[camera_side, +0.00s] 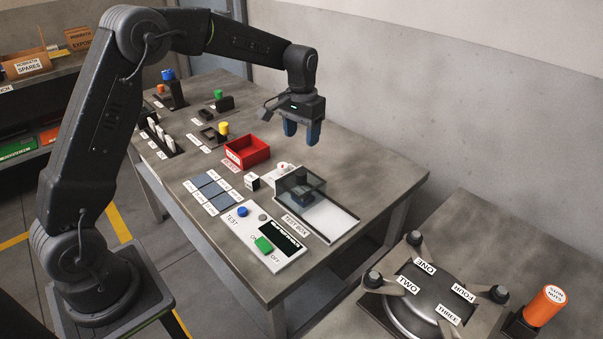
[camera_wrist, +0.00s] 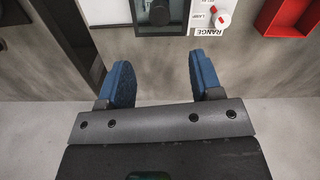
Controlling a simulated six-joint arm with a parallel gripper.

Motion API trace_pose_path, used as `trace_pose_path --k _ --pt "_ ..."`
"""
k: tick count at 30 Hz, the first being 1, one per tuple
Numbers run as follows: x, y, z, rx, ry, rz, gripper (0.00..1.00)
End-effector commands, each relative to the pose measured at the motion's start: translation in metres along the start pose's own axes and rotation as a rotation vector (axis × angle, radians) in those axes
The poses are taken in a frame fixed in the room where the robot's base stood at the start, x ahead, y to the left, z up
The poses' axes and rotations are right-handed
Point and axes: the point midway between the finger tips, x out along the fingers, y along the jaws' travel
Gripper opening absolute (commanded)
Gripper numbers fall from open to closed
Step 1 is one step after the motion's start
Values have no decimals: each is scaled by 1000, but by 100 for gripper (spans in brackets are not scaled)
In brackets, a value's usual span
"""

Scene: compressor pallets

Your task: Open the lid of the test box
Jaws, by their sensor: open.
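The test box (camera_side: 336,219) is on the grey table, with a white base and a "TEST BOX" label along its front. Its smoky see-through lid (camera_side: 312,184) covers a dark block at the back-left end of the base. The front-right part of the base is bare white. My gripper (camera_side: 302,132) hangs above and behind the box, blue fingers pointing down, open and empty, clear of the lid. In the wrist view my gripper (camera_wrist: 162,78) has its fingers spread. Part of the test box (camera_wrist: 163,18) shows at the top edge there, cut off by the frame.
The test panel (camera_side: 268,240) with a green switch lies in front. A grey wall (camera_side: 400,80) rises behind the table. The table right of the box is clear.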

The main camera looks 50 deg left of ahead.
Motion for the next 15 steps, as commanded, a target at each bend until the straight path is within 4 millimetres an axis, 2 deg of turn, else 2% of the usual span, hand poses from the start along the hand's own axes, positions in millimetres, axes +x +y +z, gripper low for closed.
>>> trace_pose_path --k 9,15 --pt "65 0 2 0 -6 0 59" --pt "100 0 2 0 -4 0 59"
